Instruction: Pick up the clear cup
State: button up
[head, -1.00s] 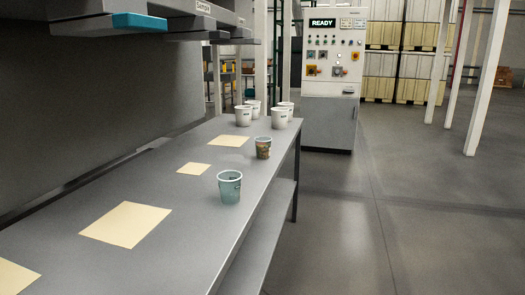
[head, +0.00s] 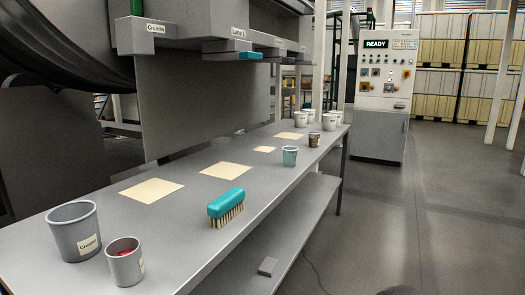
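A pale teal, see-through cup (head: 290,157), the only one that looks clear, stands upright near the front edge of the long grey table (head: 175,228), past the middle. A smaller brown patterned cup (head: 313,140) stands just beyond it, to its right. My gripper cannot be made out in the head view. A small dark shape at the bottom edge is too cut off to identify.
A teal brush (head: 226,205), a grey bucket labelled Crumbs (head: 73,230) and a smaller grey cup (head: 125,262) stand nearer. Several white cups (head: 329,122) are at the far end. Cream sheets (head: 151,190) lie flat. A shelf (head: 262,50) overhangs the back. Floor at right is clear.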

aim_at(314, 136)
jog(key=z, duration=1.05)
jog(key=i, duration=1.1)
jog(key=u, duration=0.3)
jog(key=i, duration=0.8)
jog(key=u, duration=1.15)
jog(key=i, duration=0.25)
jog(key=u, duration=0.25)
